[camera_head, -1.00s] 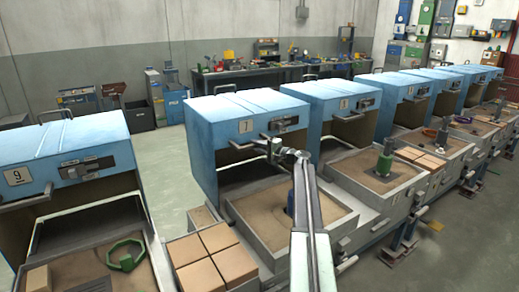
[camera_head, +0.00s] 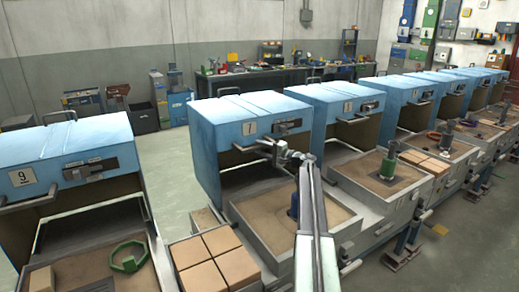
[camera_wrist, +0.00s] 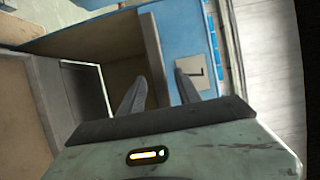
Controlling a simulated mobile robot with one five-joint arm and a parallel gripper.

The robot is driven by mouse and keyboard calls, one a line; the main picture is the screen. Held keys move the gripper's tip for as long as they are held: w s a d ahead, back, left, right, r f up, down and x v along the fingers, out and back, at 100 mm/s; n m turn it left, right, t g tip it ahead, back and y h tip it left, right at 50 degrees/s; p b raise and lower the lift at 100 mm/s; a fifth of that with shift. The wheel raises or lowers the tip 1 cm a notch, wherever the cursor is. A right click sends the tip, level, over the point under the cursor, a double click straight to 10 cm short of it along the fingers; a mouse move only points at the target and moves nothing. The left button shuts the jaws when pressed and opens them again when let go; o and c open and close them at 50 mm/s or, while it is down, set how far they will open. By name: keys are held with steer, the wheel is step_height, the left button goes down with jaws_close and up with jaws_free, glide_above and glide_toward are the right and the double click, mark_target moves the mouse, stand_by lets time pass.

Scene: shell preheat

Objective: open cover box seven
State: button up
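Cover box seven (camera_head: 222,115) is a blue box with a "7" label on its front. Its front is open below the blue cover, and a grey handle bar (camera_head: 247,148) runs across the cover's lower front. My gripper (camera_head: 266,143) is at the right part of this handle. In the wrist view my gripper (camera_wrist: 160,76) has its two fingers apart, with the grey handle bar (camera_wrist: 153,48) between them in the picture. I cannot tell whether they touch it. The label (camera_wrist: 195,72) shows beside the right finger.
A sand tray (camera_head: 255,222) with a blue post (camera_head: 294,205) lies in front of box seven, under my arm. Tan blocks (camera_head: 212,255) sit to its left. Box nine (camera_head: 70,145) stands at left, more blue boxes (camera_head: 335,97) at right. Floor between nine and seven is clear.

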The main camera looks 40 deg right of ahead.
steer(key=v, duration=0.6)
steer(key=shift+s+d, duration=0.15)
steer(key=shift+s, duration=0.2)
steer(key=s+a+f+n+g+y+p, duration=0.1)
steer(key=a+f+n+g, duration=0.15)
steer(key=a, duration=0.85)
steer(key=s+a+f+n+g+p, duration=0.1)
steer(key=a+f+n+g, duration=0.2)
steer(key=a, duration=0.8)
steer(key=s+a+f+n+g+y+p, duration=0.1)
steer(key=a+f+n+g, duration=0.3)
steer(key=a, duration=0.6)
steer(key=s+a+f+g+h, duration=0.1)
steer(key=s+a+f+g, duration=0.1)
steer(key=s+a+f, duration=0.3)
steer(key=s+a+f+g, duration=0.1)
steer(key=s+a+g, duration=0.15)
steer(key=a, duration=0.45)
steer(key=s+a+f+n+g+h+p, duration=0.1)
steer(key=s+a+n+h, duration=0.1)
steer(key=s, duration=0.5)
steer(key=s+a+f+n+g+h+p, duration=0.1)
steer(key=s+a+n+g+h, duration=0.1)
steer(key=s, duration=0.6)
steer(key=a+n+h, duration=0.1)
steer(key=a+h, duration=0.1)
steer(key=a, duration=0.1)
steer(key=shift+a+f+h, duration=0.3)
steer(key=shift+f, duration=0.1)
